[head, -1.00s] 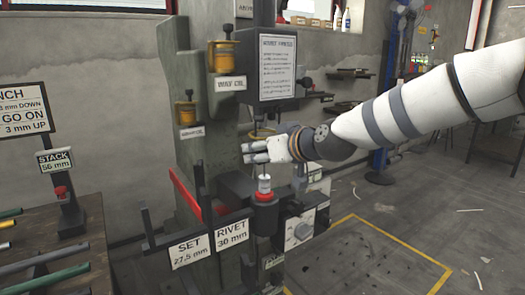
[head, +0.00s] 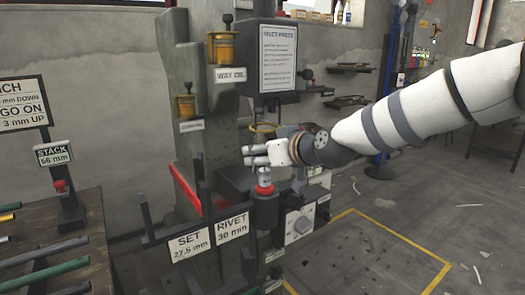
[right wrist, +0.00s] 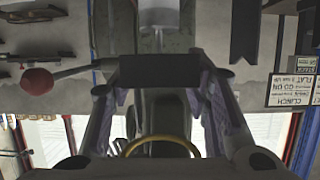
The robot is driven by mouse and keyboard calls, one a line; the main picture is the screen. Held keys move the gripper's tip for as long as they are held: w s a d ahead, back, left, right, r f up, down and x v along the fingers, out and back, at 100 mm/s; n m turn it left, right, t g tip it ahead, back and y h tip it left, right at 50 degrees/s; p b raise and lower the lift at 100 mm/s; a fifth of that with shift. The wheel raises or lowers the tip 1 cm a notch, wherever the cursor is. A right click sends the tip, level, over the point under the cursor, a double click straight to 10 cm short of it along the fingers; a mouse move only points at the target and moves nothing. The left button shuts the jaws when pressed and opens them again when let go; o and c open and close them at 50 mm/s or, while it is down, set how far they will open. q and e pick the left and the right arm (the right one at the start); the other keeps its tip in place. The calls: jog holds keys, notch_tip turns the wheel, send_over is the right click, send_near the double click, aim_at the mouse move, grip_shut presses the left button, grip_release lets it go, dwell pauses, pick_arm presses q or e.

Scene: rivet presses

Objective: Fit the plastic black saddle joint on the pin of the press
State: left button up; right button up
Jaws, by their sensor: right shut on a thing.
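The press (head: 200,110) is a grey-green machine. Its light upright pin (head: 264,177) stands on a black post with a red ring. My right gripper (head: 252,155) comes in from the right and sits just above the pin, slightly left of it in the picture. In the right wrist view, a dark flat-faced block, which looks like the black saddle joint (right wrist: 162,67), lies between the two fingertips, and the gripper is shut on it. In the head view the joint is hidden or too small to make out. I cannot tell whether it touches the pin. My left gripper is not in view.
Set and rivet signs (head: 193,245) stand in front of the press, beside a red bar (head: 185,188). A table (head: 85,252) with rods and a stack sign is at the left. A yellow-lined floor area (head: 395,240) at the right is open.

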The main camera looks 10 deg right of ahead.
jog(key=shift+f, duration=0.8)
jog(key=o, duration=1.1)
jog(key=v, duration=0.7)
jog(key=shift+s+r, duration=0.15)
jog(key=shift+s, duration=0.05)
